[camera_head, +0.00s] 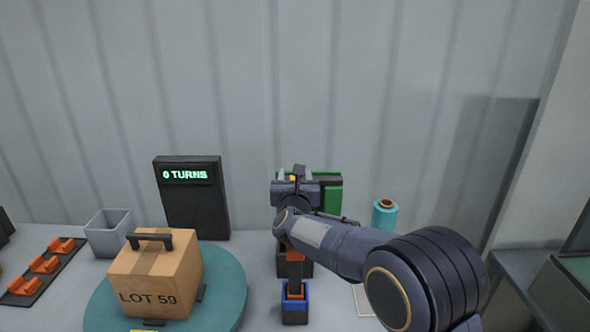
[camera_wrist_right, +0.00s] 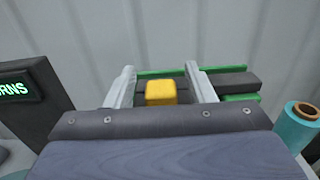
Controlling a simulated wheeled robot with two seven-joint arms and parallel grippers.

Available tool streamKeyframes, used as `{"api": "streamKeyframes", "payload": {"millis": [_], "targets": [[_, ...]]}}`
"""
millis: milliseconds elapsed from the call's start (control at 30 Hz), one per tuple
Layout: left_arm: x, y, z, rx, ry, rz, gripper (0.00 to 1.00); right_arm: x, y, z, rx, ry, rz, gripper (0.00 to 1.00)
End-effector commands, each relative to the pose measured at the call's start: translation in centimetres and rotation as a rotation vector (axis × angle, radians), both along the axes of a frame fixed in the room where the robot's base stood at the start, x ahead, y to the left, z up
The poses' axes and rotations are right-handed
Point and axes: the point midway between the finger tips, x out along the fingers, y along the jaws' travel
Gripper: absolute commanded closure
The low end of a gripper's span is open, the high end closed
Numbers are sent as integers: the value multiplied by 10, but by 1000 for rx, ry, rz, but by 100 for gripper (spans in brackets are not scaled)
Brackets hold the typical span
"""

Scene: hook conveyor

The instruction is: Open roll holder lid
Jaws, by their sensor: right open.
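The roll holder shows as a green body (camera_head: 331,200) at the back of the table, largely hidden behind my right gripper and arm. In the right wrist view it is a dark bar with green edges (camera_wrist_right: 240,83). A yellow block (camera_wrist_right: 160,92), apparently the lid's handle, stands at its front. Whether the lid is shut, I cannot tell. My right gripper (camera_wrist_right: 163,74) is open, its two pale fingers on either side of the yellow block with gaps visible. In the head view the right gripper (camera_head: 299,176) covers most of the holder. My left gripper is not in view.
A teal roll (camera_head: 384,216) stands right of the holder. A blue and orange piece (camera_head: 295,305) is in front. To the left are a carton (camera_head: 150,285) on a teal turntable (camera_head: 225,290), a dark display (camera_head: 195,205) reading "0 TURNS", and a grey bin (camera_head: 109,234).

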Motion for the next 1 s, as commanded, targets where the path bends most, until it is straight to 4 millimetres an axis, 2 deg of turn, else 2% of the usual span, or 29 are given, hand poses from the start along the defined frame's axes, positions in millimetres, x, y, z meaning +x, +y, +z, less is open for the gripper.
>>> {"api": "streamKeyframes", "payload": {"millis": [133, 433, 800, 1000], "targets": [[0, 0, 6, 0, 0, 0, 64, 12, 0, 1, -3, 0, 0, 51], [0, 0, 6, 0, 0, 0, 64, 14, 0, 0, -2, 0, 1, 52], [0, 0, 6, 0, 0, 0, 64, 14, 0, 0, -2, 1, 1, 100], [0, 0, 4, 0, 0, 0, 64, 13, -1, -1, -1, 0, 2, 100]]}}
